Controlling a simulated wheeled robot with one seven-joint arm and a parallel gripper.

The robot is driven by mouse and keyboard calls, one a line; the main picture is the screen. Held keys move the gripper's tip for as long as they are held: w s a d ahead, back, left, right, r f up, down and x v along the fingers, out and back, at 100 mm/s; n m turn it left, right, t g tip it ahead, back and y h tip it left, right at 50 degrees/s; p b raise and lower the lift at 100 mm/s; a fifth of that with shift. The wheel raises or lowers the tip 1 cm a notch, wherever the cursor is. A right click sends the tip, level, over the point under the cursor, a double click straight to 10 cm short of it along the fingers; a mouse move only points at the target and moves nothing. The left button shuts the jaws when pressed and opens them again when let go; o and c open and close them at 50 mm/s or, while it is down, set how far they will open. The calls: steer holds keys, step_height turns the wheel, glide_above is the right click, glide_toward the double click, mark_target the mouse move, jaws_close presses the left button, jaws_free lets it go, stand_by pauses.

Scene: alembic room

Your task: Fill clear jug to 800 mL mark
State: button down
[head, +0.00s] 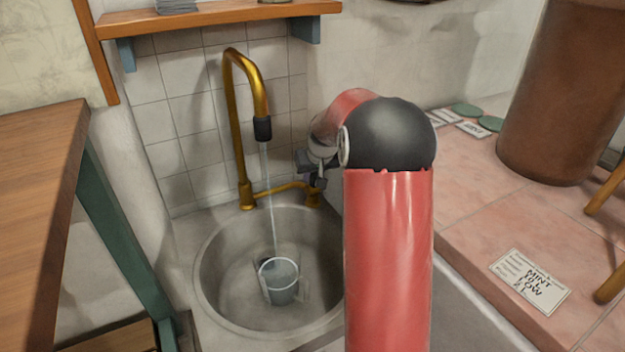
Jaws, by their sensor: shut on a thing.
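The clear jug (281,291) stands in the round grey sink (213,290), under the brass tap (236,120). A thin stream of water (271,200) runs from the tap's black nozzle down into the jug. The jug looks upright; its marks and exact water level are too small to read. My gripper (316,178) is at the right end of the tap's base, shut on the tap handle. My red arm hides part of the gripper and the sink's right side, and the handle itself is mostly covered by the jaws.
A wooden shelf (215,16) hangs above the tap. A wooden table (40,190) stands at the left. On the pink tiled counter (470,190) at the right are a large brown cylinder (562,95), a handwritten card (530,281), and green discs (467,110) with small labels.

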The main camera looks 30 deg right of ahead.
steer(key=c, duration=1.2)
jaws_free()
steer(key=shift+c, duration=0.2)
steer(key=shift+s+r, duration=0.1)
steer(key=v, duration=0.7)
steer(key=shift+s+r, duration=0.2)
steer(key=shift+s, duration=0.05)
